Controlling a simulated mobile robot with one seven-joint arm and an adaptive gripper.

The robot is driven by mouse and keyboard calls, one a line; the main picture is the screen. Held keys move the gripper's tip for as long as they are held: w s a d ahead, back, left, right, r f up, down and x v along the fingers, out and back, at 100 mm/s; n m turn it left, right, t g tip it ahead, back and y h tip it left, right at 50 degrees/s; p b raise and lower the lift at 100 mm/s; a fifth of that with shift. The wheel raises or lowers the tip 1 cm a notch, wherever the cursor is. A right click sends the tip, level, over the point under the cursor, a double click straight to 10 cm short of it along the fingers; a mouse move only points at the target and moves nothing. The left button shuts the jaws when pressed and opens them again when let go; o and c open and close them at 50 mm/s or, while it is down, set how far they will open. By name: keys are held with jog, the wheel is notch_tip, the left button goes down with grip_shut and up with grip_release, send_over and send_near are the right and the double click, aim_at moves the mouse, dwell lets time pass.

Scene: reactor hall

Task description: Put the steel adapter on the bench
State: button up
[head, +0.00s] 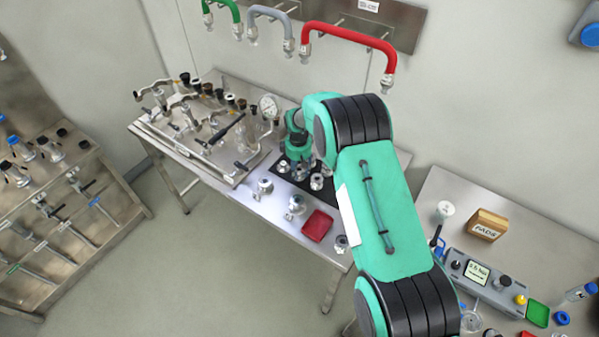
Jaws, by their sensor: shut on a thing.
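My gripper (299,168) is at the far end of my green arm, low over the dark mat (301,184) on the steel bench (243,197). It is shut on a small steel piece, mostly hidden by the fingers, which looks like the steel adapter. I cannot tell whether the piece touches the mat. Similar steel fittings stand close by: one (316,182) just right of the gripper, one (265,187) to the left and one (296,205) in front.
A manifold with valves and a gauge (269,105) fills the bench's left part. A red tray (317,226) lies near its front edge. Coloured hoses (350,34) hang on the wall behind.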

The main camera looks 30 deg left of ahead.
aim_at(299, 169)
jog(key=o, duration=1.4)
notch_tip(299, 169, up, 12)
jog(key=shift+a+r+b, duration=0.1)
jog(key=shift+a+b, duration=0.05)
jog(key=shift+b, duration=0.45)
